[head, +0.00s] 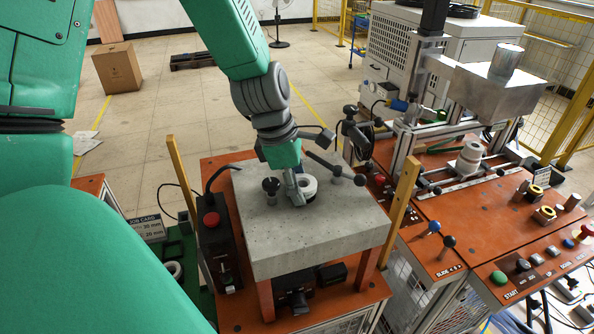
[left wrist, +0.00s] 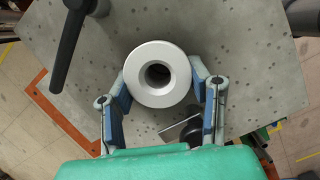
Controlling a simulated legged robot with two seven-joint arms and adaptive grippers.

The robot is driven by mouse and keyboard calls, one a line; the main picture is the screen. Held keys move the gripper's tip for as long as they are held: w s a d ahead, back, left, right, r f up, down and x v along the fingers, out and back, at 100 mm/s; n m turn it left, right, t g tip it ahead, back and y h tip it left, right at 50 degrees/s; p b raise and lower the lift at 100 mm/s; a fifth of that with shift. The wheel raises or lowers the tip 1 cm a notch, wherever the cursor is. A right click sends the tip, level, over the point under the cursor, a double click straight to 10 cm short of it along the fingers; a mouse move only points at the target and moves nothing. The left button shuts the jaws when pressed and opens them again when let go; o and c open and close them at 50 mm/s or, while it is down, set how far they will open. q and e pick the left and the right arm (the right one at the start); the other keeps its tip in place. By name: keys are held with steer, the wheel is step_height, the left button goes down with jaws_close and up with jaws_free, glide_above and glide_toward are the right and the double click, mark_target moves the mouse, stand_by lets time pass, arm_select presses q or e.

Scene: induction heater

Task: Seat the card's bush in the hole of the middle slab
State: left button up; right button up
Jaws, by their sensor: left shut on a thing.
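The middle slab (head: 260,230) is a grey speckled block on an orange stand; its top also fills much of the left wrist view (left wrist: 250,50). My left gripper (head: 301,192) points down over the slab's top. In the left wrist view its two blue-grey fingers (left wrist: 163,92) are shut on a white ring-shaped bush (left wrist: 179,95) from both sides. The bush is upright, with a dark bore, close to the slab's top. The slab's hole is not visible, and I cannot tell whether the bush touches the slab. The job card (head: 148,228) stands at the left, partly covered. My right gripper is out of view.
A black clamp lever (head: 325,165) reaches over the slab beside the bush. A black knob (head: 271,188) stands on the slab left of my gripper. Wooden posts flank the slab.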

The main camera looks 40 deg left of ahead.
arm_select(q)
steer(key=shift+s+d+f, duration=0.1)
steer(key=shift+s, duration=0.05)
steer(key=o, duration=1.5)
steer(key=shift+d, duration=0.1)
steer(key=v, duration=1.1)
steer(key=shift+r, duration=0.45)
steer(key=shift+a, duration=0.2)
steer(key=shift+f, duration=0.1)
